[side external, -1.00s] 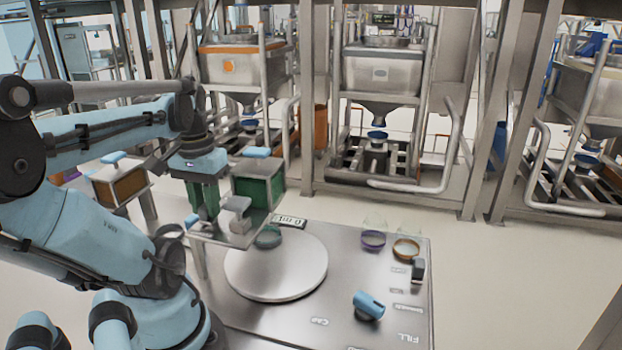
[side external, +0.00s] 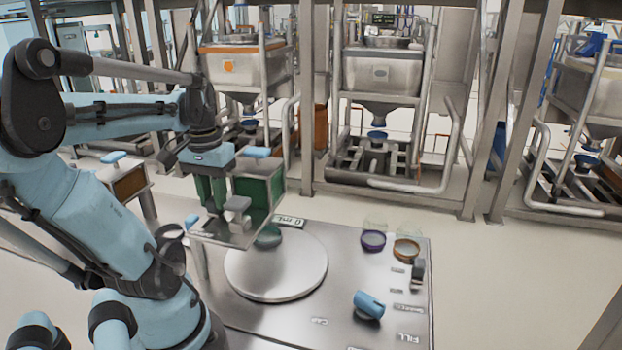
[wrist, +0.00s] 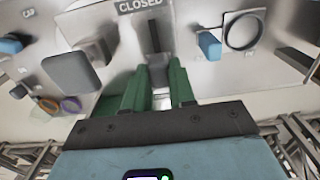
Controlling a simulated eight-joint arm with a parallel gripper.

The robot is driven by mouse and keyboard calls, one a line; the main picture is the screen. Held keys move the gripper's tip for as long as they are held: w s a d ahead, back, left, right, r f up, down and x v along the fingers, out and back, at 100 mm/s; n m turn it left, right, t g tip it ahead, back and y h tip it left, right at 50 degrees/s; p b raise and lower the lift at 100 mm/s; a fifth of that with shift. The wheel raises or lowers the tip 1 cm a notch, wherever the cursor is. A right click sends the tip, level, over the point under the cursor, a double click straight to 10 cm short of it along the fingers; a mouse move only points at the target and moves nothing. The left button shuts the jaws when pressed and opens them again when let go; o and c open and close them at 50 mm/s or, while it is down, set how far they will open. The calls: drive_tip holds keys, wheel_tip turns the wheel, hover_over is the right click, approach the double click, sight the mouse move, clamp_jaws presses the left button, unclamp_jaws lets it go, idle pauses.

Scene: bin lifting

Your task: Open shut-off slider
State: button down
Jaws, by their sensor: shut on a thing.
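My gripper (side external: 213,207) points down with green fingers at the metal dispenser stand beside the green-walled hopper (side external: 262,188). In the wrist view its two green fingers (wrist: 154,72) are shut on the shut-off slider, whose tab (wrist: 159,76) lies between them, mostly hidden. Beyond the fingertips a dark slot (wrist: 155,36) runs toward a dark "CLOSED" label (wrist: 138,6). The side view hides the grip behind the fingers and a grey block (side external: 238,205).
A round steel plate (side external: 276,268) lies below the stand on the metal table. A blue cup (side external: 368,305), a purple ring (side external: 373,240) and an orange ring (side external: 407,250) are on the table. A brown-walled hopper (side external: 127,183) stands at left. Steel frames stand behind.

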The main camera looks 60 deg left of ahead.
drive_tip(key=c, duration=0.9)
unclamp_jaws()
wheel_tip(320, 180, up, 12)
drive_tip(key=shift+r, duration=0.1)
